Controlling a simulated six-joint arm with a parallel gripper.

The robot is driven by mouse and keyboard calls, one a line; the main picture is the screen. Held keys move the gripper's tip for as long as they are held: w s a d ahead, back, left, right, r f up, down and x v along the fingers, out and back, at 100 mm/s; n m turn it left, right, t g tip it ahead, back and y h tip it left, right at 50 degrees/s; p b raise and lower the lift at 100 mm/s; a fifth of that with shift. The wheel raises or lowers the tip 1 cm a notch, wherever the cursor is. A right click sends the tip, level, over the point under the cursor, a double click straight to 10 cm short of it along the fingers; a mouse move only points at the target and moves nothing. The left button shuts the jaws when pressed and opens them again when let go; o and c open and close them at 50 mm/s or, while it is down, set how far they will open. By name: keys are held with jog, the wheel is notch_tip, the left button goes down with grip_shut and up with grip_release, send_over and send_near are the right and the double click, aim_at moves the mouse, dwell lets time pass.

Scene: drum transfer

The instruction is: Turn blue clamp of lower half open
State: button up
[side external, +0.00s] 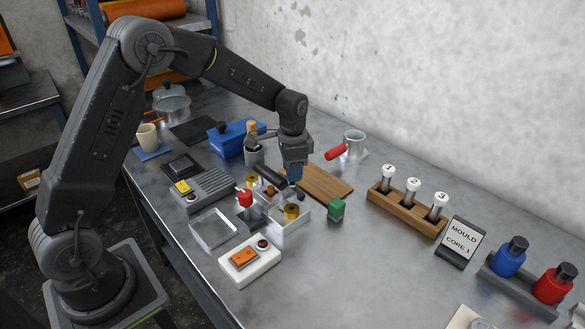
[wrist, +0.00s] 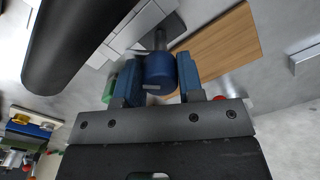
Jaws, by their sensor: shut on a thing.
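My gripper (side external: 296,176) points down at the back right of the metal fixture (side external: 291,224), close to a black cylinder (side external: 271,177). In the wrist view, my gripper (wrist: 160,66) has its two blue fingers shut on a blue clamp knob (wrist: 159,72). A short dark stem (wrist: 160,40) runs from the knob toward the pale fixture. The black cylinder (wrist: 75,40) looms at the upper left there. A red clamp knob (side external: 245,198) stands at the fixture's left side. My fingers hide the blue knob in the side view.
A wooden board (side external: 318,183) lies right behind the fixture, and a green block (side external: 337,210) is at its right. A rack of numbered tubes (side external: 405,211) stands further right. A switch box (side external: 250,261) and an open tray (side external: 214,230) are in front and left.

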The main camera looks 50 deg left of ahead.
jog(key=n, duration=0.4)
jog(key=shift+n, duration=0.4)
jog(key=n, duration=0.4)
jog(key=shift+n, duration=0.3)
jog(key=o, duration=0.9)
notch_tip(320, 180, up, 14)
jog(key=shift+f, duration=0.1)
dwell(0.3)
